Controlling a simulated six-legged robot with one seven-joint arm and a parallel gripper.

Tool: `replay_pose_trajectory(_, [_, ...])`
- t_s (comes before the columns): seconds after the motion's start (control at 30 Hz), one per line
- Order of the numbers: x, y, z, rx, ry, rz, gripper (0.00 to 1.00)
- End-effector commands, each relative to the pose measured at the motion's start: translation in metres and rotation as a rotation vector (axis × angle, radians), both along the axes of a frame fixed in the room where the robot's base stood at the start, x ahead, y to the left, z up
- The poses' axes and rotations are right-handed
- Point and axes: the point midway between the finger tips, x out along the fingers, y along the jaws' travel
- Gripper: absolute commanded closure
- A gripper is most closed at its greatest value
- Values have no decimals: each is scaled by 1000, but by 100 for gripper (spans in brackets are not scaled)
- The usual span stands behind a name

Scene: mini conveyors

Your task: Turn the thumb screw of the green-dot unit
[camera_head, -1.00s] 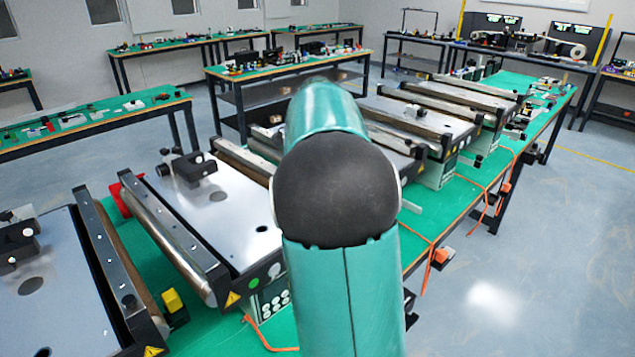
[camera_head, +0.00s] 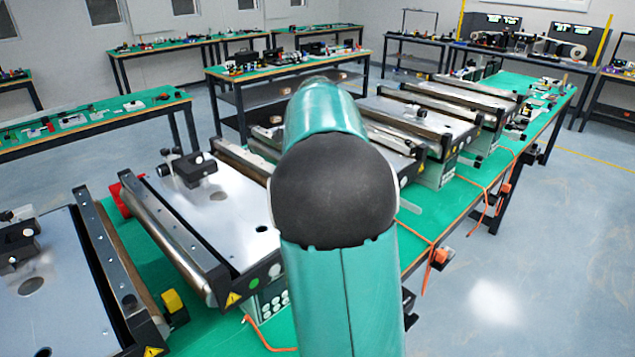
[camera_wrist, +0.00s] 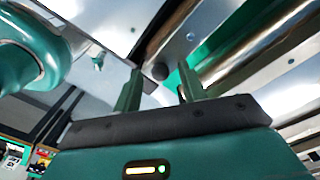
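A mini conveyor unit (camera_head: 205,215) with a green dot (camera_head: 254,283) on its front end stands left of my arm in the head view. It has a pale metal top plate and a black block (camera_head: 194,168) with small dark knobs at its far end. My gripper (camera_wrist: 160,80) shows in the wrist view with its two green fingers apart. A small dark round knob (camera_wrist: 160,71) lies beyond and between the fingertips, on or beside a metal rail. I cannot tell whether it is the thumb screw, or whether the fingers touch it. My arm hides the gripper in the head view.
Another conveyor unit (camera_head: 60,290) stands at the near left, and a yellow-topped switch (camera_head: 173,303) sits between the two. More units (camera_head: 425,120) line the green table to the right. Orange cables (camera_head: 440,240) hang along the table edge. Open floor lies to the right.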

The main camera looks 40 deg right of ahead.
Motion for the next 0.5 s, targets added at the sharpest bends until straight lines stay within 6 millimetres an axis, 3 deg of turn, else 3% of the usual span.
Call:
replay_pose_trajectory(0.27, [0,0,1,1,2,0,59])
replay_pose_trajectory(0.5, [0,0,32,-1,0,1,59])
